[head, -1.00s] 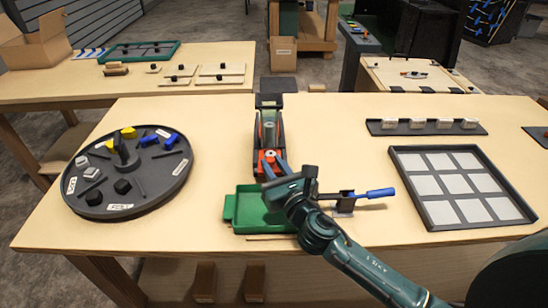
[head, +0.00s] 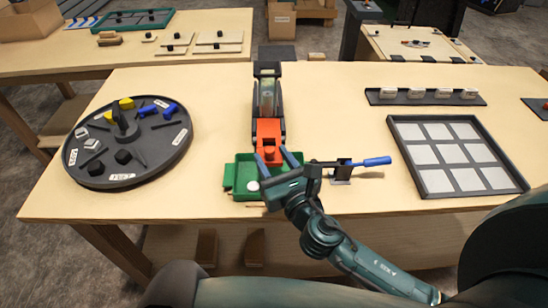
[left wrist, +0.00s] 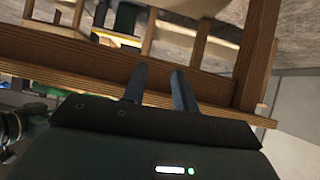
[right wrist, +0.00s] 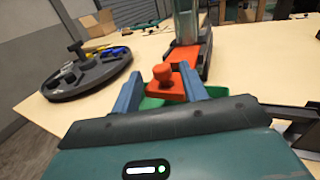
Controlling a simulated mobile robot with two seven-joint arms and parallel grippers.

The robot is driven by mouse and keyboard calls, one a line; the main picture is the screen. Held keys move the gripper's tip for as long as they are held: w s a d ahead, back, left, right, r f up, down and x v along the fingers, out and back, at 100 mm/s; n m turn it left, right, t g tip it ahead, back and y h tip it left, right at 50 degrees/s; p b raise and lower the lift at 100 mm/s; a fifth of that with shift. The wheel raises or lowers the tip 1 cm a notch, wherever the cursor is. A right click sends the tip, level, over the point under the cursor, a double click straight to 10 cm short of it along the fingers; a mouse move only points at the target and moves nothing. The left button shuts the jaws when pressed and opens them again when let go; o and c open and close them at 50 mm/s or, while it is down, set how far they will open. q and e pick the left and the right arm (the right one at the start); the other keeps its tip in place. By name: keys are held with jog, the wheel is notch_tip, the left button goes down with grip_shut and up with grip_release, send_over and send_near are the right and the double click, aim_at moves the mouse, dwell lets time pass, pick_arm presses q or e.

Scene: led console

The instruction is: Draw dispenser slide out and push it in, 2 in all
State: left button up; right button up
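The dispenser (head: 267,100) stands on the table with a clear upright tube. Its red slide (head: 268,135) is drawn out toward me, over the back of the green tray (head: 228,178). A white round piece (head: 253,185) lies in the tray. My right gripper (head: 275,160) is at the slide's front end. In the right wrist view its fingers (right wrist: 160,80) stand apart on either side of the red knob (right wrist: 162,72), with gaps visible. My left gripper (left wrist: 160,80) is open and empty, in front of wooden table framing; it is not seen in the head view.
A round dark tray (head: 128,150) with loose parts stands at the left. A blue-handled tool (head: 374,162) lies right of my gripper. A panel of pale squares (head: 429,188) and a rack of white blocks (head: 425,97) are farther right. Bare tabletop lies between.

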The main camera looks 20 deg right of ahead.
pick_arm(q)
jog(key=shift+w+d+f+h+b, duration=0.2)
jog(key=shift+d+h+b, duration=0.3)
jog(key=shift+b, duration=1.1)
pick_arm(e)
jog(key=s+d, duration=0.1)
jog(key=s, duration=1.2)
jog(key=shift+d, duration=0.25)
pick_arm(q)
jog(key=shift+f, duration=0.2)
